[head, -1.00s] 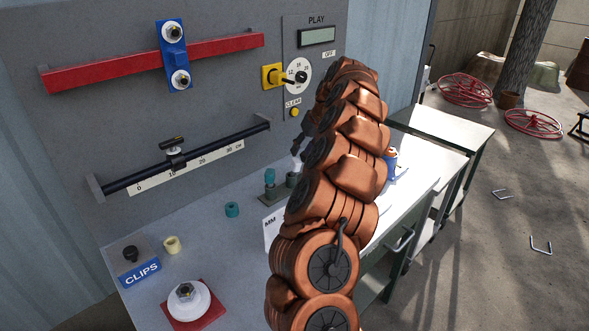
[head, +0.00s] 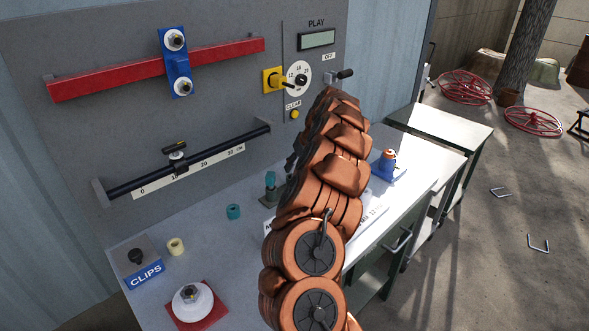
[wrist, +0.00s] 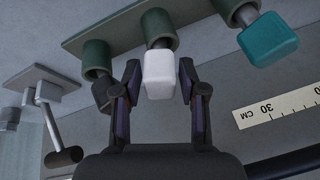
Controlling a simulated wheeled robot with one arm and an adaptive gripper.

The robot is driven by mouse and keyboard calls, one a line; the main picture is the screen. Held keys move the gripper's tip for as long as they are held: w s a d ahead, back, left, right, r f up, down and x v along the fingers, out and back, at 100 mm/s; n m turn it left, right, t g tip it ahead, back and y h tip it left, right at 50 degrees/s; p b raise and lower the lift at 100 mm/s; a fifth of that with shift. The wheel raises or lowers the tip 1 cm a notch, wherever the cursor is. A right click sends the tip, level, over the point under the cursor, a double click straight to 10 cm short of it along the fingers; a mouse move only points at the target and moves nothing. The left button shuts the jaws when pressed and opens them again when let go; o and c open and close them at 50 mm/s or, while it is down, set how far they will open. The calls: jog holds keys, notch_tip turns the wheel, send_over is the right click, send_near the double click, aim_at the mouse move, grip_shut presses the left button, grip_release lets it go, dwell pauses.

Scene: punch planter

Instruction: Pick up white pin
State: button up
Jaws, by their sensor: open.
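The white pin (wrist: 159,72) stands in a green cup of the green holder (wrist: 118,38) in the wrist view. Its blocky white head sits between the two fingertips of my gripper (wrist: 158,82). The fingers are open, with a small gap on each side of the pin. In the head view my arm hides the white pin and my gripper. A teal pin (wrist: 268,40) stands in the cup to the right, and it also shows in the head view (head: 270,179).
The panel carries a ruler (wrist: 282,106) and a crank with a black handle (wrist: 64,157). On the bench lie a teal ring (head: 233,211), a cream ring (head: 176,246), a clips box (head: 141,263) and a blue stand (head: 385,165).

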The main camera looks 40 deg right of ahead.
grip_shut()
jog(key=shift+r, duration=0.15)
dwell(0.4)
